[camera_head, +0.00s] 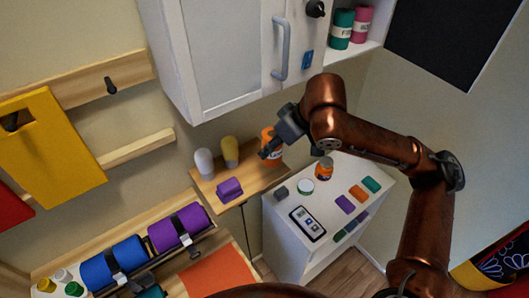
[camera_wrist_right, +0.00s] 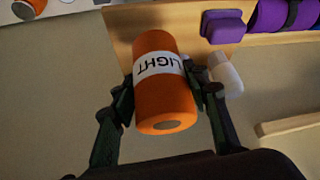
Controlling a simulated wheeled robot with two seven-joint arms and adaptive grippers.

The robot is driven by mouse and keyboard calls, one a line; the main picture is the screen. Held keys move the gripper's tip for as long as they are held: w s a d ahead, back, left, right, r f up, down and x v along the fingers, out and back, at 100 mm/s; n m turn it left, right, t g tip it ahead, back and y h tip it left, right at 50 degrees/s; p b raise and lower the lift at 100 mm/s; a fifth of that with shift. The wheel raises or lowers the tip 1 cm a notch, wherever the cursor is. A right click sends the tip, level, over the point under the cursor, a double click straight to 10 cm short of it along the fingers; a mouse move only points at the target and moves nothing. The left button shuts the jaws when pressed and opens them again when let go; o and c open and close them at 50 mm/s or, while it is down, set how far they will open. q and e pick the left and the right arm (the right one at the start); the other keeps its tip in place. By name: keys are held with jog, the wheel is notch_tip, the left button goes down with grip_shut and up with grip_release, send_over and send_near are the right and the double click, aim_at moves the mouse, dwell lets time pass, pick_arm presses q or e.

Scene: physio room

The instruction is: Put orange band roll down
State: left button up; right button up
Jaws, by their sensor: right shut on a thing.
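The orange band roll (camera_head: 277,155) with a white label reading "LIGHT" is in my right gripper (camera_head: 266,152), over the right part of the small wooden shelf (camera_head: 257,184). In the right wrist view the orange roll (camera_wrist_right: 165,103) lies between the two fingers of my right gripper (camera_wrist_right: 162,82), which press on its sides. The wooden shelf (camera_wrist_right: 122,36) shows behind it there. I cannot tell whether the roll touches the shelf. My left gripper is not in view.
On the shelf are a white bottle (camera_head: 204,162), a yellow bottle (camera_head: 230,151) and a purple block (camera_head: 229,188). A white cabinet (camera_head: 215,55) hangs above. A white cart (camera_head: 283,236) at right holds an orange jar (camera_head: 324,169), a tablet (camera_head: 307,223) and several colored blocks.

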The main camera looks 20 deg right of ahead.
jog(key=w+f, duration=0.4)
jog(key=f, duration=0.1)
jog(key=w+f+p, duration=0.1)
jog(key=f, duration=0.3)
jog(key=shift+w+d+p, duration=0.1)
jog(key=shift+w+p, duration=0.3)
jog(key=shift+f, duration=0.15)
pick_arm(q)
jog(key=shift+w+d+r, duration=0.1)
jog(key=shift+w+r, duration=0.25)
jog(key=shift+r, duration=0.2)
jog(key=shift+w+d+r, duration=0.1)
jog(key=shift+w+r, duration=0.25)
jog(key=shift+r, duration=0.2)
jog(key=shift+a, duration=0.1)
pick_arm(e)
jog(key=shift+f, duration=0.15)
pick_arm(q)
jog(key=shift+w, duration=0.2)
pick_arm(e)
jog(key=o, duration=1.4)
